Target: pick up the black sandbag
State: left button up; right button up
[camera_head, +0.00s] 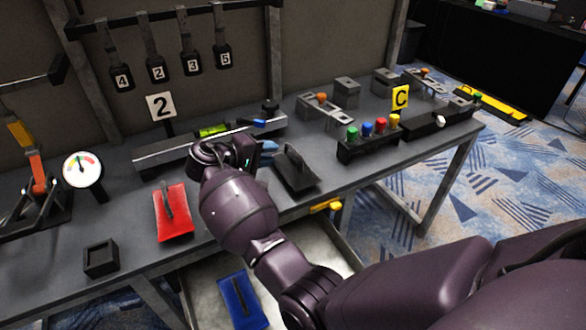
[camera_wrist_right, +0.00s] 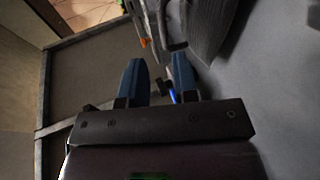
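The black sandbag (camera_head: 301,178) lies on the grey workbench, with a dark strap standing up on its top. My right gripper (camera_head: 269,153) is just left of the black sandbag in the head view, its blue fingers pointing toward it. In the right wrist view my right gripper (camera_wrist_right: 159,80) has its two fingers apart, with nothing held between them. A dark, textured shape, probably the black sandbag (camera_wrist_right: 213,28), is ahead and right of the fingers there. My left gripper is not in view.
A red sandbag (camera_head: 174,226) lies on the workbench (camera_head: 216,262), left of my right arm. A blue sandbag (camera_head: 238,303) is in the open drawer below. A row of coloured buttons (camera_head: 367,128) and a long metal rail (camera_head: 170,149) stand nearby. A small black box (camera_head: 100,259) is front left.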

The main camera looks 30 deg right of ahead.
aim_at(292, 150)
jog(key=x, duration=0.4)
jog(key=shift+f, duration=0.1)
jog(key=x, duration=0.2)
jog(key=b+x, duration=0.1)
jog(key=x, duration=0.1)
jog(key=shift+w+d+f, duration=0.1)
jog(key=shift+d+f, duration=0.15)
jog(key=shift+f, duration=0.1)
jog(key=shift+d, duration=0.2)
jog(key=shift+r, duration=0.1)
grip_shut()
jog(key=shift+f, duration=0.35)
jog(key=shift+r, duration=0.1)
dwell(0.4)
